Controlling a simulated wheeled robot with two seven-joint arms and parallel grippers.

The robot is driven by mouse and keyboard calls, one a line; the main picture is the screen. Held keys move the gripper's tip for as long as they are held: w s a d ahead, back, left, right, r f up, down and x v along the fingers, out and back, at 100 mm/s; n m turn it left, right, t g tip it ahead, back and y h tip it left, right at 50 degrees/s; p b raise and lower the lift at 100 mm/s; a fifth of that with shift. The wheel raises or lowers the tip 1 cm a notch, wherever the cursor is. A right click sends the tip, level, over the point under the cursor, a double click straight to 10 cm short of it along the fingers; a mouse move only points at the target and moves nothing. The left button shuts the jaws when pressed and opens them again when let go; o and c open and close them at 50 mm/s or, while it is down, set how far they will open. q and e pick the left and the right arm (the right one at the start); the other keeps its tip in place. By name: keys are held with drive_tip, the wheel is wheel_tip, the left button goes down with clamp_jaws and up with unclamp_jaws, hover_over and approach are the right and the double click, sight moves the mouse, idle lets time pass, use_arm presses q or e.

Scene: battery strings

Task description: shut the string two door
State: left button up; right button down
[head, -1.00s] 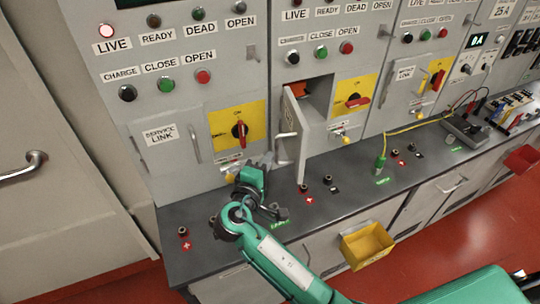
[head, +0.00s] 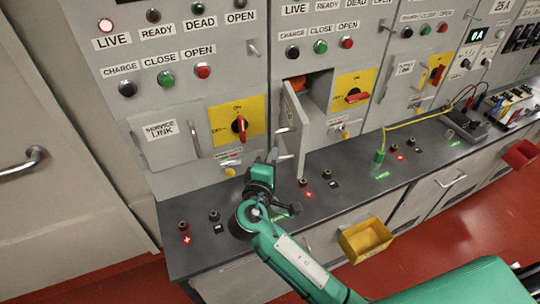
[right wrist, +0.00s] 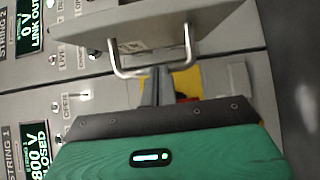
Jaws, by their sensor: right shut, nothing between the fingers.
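The string two door (head: 296,128) is a grey panel in the middle cabinet. It stands open, swung out over the worktop, with a dark recess and an orange part (head: 295,84) showing behind it. My right gripper (head: 272,157) is shut and empty, just left of the door's lower part. In the right wrist view the shut fingers (right wrist: 155,86) point at the door's bent metal handle (right wrist: 150,72), close to its lower bar side; whether they touch cannot be told. The door's grey edge (right wrist: 165,28) shows above. My left gripper is not in view.
The left cabinet has a shut service link door (head: 165,135) and a red rotary switch (head: 239,127). Terminals (head: 303,183) stand on the dark worktop. A yellow bin (head: 365,240) hangs on the front.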

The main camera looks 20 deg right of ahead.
drive_tip(key=d+n+t+y, duration=0.3)
drive_tip(key=d+n+y, duration=0.6)
drive_tip(key=d+y, duration=0.5)
drive_tip(key=w+d+n+g+y+b, duration=0.6)
drive_tip(key=w+d+y+b, duration=0.3)
drive_tip(key=w+d, duration=0.3)
drive_tip(key=shift+w+d+n+y+b, duration=0.15)
drive_tip(key=shift+n+y+b, duration=0.25)
drive_tip(key=shift+n, duration=0.4)
